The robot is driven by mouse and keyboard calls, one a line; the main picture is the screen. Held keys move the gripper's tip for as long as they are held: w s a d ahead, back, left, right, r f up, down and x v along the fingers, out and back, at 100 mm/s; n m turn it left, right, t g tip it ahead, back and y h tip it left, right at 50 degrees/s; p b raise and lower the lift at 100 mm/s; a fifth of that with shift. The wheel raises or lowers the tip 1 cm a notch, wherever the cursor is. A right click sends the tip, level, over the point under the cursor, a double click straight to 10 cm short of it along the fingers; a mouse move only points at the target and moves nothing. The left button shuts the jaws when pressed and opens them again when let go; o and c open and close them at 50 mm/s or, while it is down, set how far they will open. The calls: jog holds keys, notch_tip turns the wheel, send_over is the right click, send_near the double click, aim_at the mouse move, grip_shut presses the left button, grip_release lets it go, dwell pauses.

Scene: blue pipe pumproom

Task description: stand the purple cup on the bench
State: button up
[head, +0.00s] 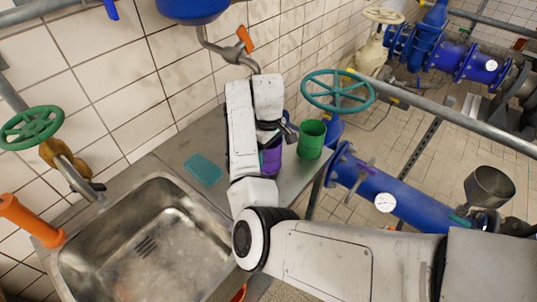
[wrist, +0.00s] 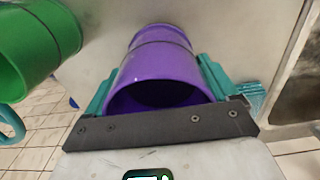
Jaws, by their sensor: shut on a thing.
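The purple cup (head: 272,160) is at the bench's back part in the head view, partly hidden by my arm. In the wrist view the purple cup (wrist: 160,75) lies between the two teal fingers of my gripper (wrist: 158,84), which press on its sides. Its open mouth faces the wrist camera. My gripper (head: 268,142) is mostly hidden in the head view. The grey bench (head: 297,178) runs beside the sink, and its surface (wrist: 225,30) shows behind the cup. I cannot tell whether the cup touches the bench.
A green cup (head: 311,140) stands close right of the purple cup; it shows at upper left in the wrist view (wrist: 35,45). A teal pad (head: 203,169) lies left on the bench. A steel sink (head: 150,245) is nearer. A teal handwheel (head: 337,91) and blue pipe (head: 400,203) flank the right side.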

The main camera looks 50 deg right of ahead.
jog(key=shift+f, duration=1.05)
jog(key=shift+s+f, duration=0.1)
jog(key=shift+f, duration=0.1)
jog(key=o, duration=0.8)
jog(key=shift+o, duration=0.2)
notch_tip(320, 180, up, 8)
jog(key=shift+b, duration=0.3)
